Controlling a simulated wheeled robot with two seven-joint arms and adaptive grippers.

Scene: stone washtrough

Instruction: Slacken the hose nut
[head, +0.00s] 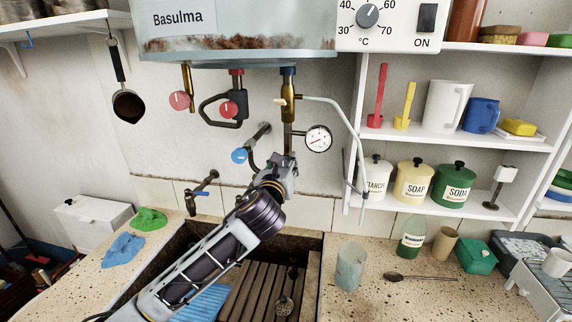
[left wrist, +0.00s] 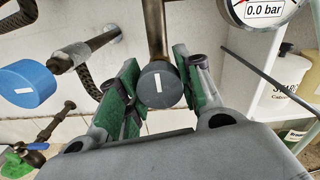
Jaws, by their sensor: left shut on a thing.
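The hose nut (left wrist: 158,88) appears to be the dark grey round piece with a white mark, at the lower end of the brass pipe (left wrist: 155,30) in the left wrist view. My left gripper (head: 281,170) is at the bottom of that pipe in the head view, under the blue-collared fitting (head: 288,100). Its green-padded fingers stand on both sides of the nut, and it is shut on it. In the head view the gripper mostly hides the nut. My right gripper is not in view.
A pressure gauge (head: 319,138) reading 0.0 bar sits just right of the pipe. A blue valve knob (head: 240,155) is close on the left, with red-handled valves (head: 229,108) above. The stone trough (head: 312,270) lies below. Shelves (head: 470,138) stand at the right.

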